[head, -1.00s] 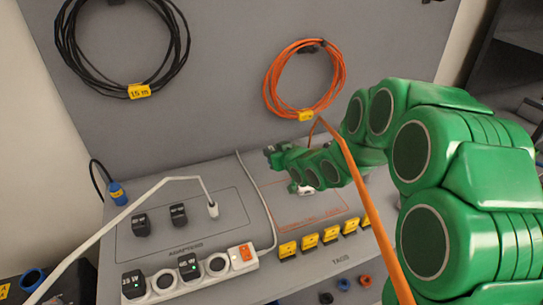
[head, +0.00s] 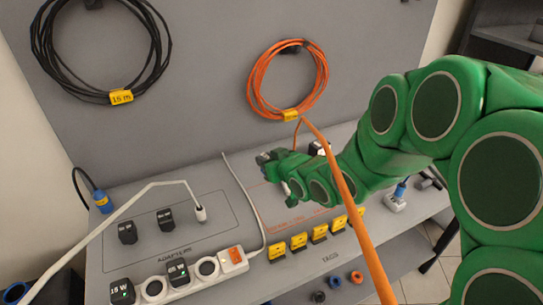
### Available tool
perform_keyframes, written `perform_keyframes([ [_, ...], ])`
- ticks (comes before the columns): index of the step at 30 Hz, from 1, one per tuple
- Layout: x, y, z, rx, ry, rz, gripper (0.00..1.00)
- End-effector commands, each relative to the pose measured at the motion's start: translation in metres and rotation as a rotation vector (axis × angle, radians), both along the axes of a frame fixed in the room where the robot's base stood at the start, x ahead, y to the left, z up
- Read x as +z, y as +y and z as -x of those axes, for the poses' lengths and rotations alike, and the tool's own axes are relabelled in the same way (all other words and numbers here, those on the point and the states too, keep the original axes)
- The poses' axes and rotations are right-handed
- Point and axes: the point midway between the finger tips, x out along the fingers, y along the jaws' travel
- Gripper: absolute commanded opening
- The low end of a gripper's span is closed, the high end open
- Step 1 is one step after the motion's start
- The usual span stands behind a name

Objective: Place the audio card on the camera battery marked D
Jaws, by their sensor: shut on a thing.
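My gripper (head: 268,157) is at the end of my green arm, low over the back of the grey bench, near an orange-outlined area. It is small and partly hidden by my arm. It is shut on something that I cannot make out. No audio card can be picked out. No camera battery marked D can be read. A dark and white item (head: 319,148) shows just behind my arm, too small to identify.
Black adapters (head: 166,220) and a power strip (head: 153,289) are on the left of the bench (head: 240,190). Yellow tags (head: 299,241) line the front edge. An orange cable (head: 345,190) crosses the view before my arm. Coils (head: 290,80) hang on the back panel.

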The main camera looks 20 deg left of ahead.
Motion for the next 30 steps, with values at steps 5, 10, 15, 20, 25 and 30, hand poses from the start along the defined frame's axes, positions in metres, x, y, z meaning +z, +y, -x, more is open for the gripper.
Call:
perform_keyframes([
  [5, 0.01, -0.019, -0.021, -0.069, -0.009, 0.011, 0.0],
  [10, 0.033, -0.057, -0.065, -0.216, -0.021, 0.021, 0.0],
  [15, 0.057, -0.1, -0.102, -0.371, -0.017, 0.023, 0.0],
  [20, 0.077, -0.132, -0.125, -0.481, -0.011, 0.012, 0.0],
  [25, 0.087, -0.147, -0.135, -0.536, -0.003, 0.003, 0.0],
  [30, 0.083, -0.147, -0.147, -0.547, 0.0, 0.0, 0.0],
])
